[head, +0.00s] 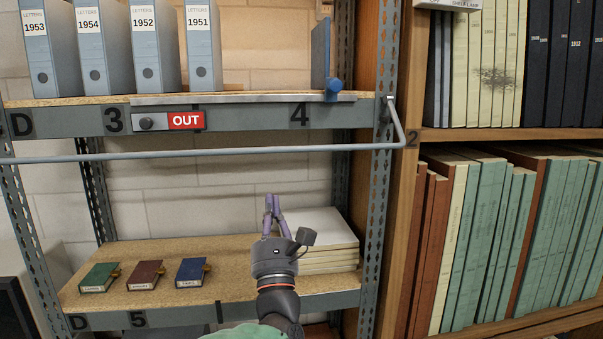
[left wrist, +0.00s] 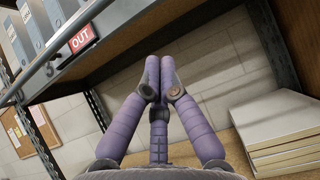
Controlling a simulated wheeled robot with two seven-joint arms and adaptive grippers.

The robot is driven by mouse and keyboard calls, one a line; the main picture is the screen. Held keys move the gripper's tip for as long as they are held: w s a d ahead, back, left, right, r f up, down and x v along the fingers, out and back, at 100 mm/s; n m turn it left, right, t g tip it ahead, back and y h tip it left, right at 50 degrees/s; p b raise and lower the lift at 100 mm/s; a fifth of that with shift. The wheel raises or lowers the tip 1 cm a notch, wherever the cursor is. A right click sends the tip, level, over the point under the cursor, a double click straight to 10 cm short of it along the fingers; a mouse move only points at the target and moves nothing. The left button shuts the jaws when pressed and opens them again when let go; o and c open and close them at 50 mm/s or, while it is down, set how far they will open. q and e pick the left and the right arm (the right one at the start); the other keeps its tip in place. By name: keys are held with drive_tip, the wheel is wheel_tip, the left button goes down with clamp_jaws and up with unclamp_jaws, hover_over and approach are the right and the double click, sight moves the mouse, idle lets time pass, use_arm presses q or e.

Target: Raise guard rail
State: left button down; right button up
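The guard rail (head: 230,153) is a thin grey bar running across the front of the metal shelving, a little below the edge of the upper shelf (head: 245,120). At the right its bent end arm (head: 399,122) rises to a bracket on the upright. My left gripper (head: 271,198) has purple fingers and is below the rail, over the lower shelf. Its fingertips (left wrist: 153,64) meet in the left wrist view, with nothing seen between them. It is apart from the rail in the picture. My right gripper is not in view.
Grey letter binders (head: 155,50) and a blue bookend (head: 321,50) stand on the upper shelf. A red OUT tag (head: 186,121) is on its edge. Three small books (head: 145,275) and a pale stack (head: 325,240) lie below. A wooden bookcase (head: 480,134) stands right.

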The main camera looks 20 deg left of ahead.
use_arm(q)
drive_tip(key=w+a+r+n+y+p, duration=0.1)
drive_tip(key=w+a+r+p, duration=0.25)
drive_tip(key=w+r, duration=0.35)
drive_tip(key=s, duration=0.1)
drive_tip(key=s+d+r, duration=0.1)
drive_tip(key=s, duration=0.2)
drive_tip(key=shift+s+d+r, duration=0.15)
drive_tip(key=shift+s+d, duration=0.1)
drive_tip(key=shift+s, duration=0.05)
drive_tip(key=shift+w, duration=0.1)
